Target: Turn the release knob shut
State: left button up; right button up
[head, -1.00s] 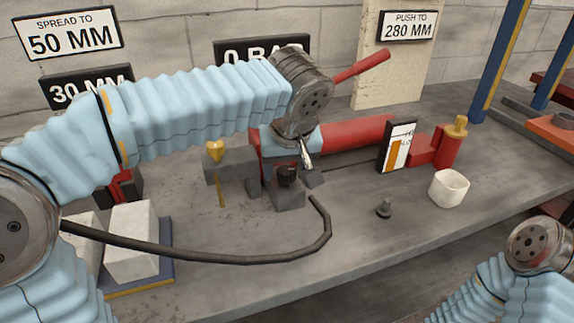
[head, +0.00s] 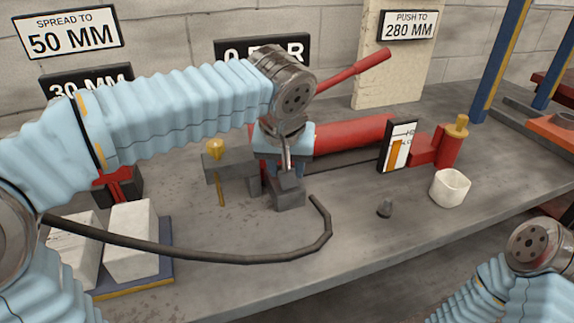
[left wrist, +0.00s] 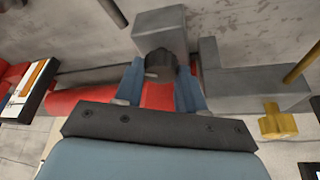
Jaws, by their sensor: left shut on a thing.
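The release knob (left wrist: 160,64) is dark and ridged, in front of a grey block (left wrist: 160,31) in the left wrist view. The block also shows in the head view (head: 288,195), where my gripper hides the knob. My left gripper (left wrist: 160,80) has its blue fingers on either side of the knob, shut on it. In the head view the left gripper (head: 288,174) points down at the block. My right gripper is out of view; only part of my right arm shows at lower right.
A red cylinder (head: 350,136) with a red lever (head: 345,76) lies behind. A black hose (head: 230,259) curves across the front. A yellow knob (head: 215,147) stands left.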

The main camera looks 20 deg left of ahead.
pick_arm(q)
jog(key=m+h, duration=0.1)
jog(key=m, duration=0.1)
jog(key=shift+a+m, duration=0.1)
jog(key=shift+m, duration=0.3)
jog(key=m+h+p, duration=0.1)
jog(key=m, duration=0.1)
jog(key=shift+r+m, duration=0.1)
jog(key=shift+m, duration=0.2)
jog(key=m, duration=0.2)
jog(key=m+g+h+p, duration=0.1)
jog(key=m, duration=0.1)
jog(key=shift+w+a+h, duration=0.1)
jog(key=shift+a+h, duration=0.05)
jog(key=shift+h, duration=0.15)
jog(key=shift+m+g+h+p, duration=0.35)
jog(key=shift+m+g+h, duration=0.05)
jog(key=shift+m, duration=1.2)
jog(key=o, duration=1.1)
jog(key=shift+c, duration=0.2)
